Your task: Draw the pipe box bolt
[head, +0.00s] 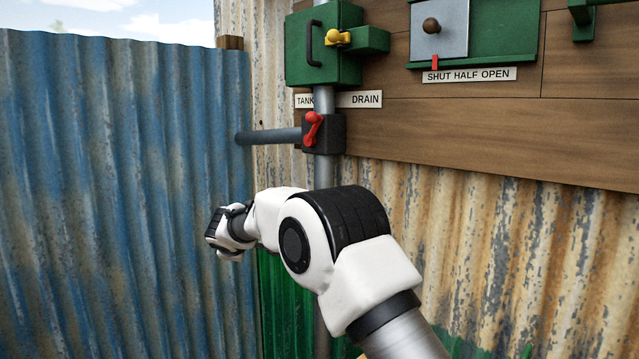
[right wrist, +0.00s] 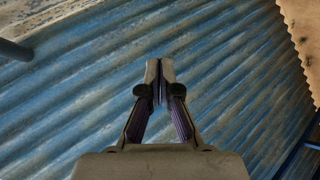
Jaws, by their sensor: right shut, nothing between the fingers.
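The green pipe box (head: 305,58) hangs on the wall at the top middle of the head view, with a black handle (head: 314,43) on its front. Its bolt (head: 338,38) has a yellow knob and sits at the box's right side, by a green block (head: 371,40). My right gripper (right wrist: 160,68) is shut and empty, with blue corrugated sheet behind it in the right wrist view. In the head view my right arm reaches left, its wrist end below and left of the box, well apart from the bolt. The fingertips are not clear there. My left gripper is not in view.
Under the box are a red lever (head: 313,127) on a dark valve, a grey side pipe (head: 270,136) and TANK and DRAIN labels (head: 360,99). A grey sliding plate (head: 440,30) sits right. Blue corrugated sheet (head: 110,180) closes the left side.

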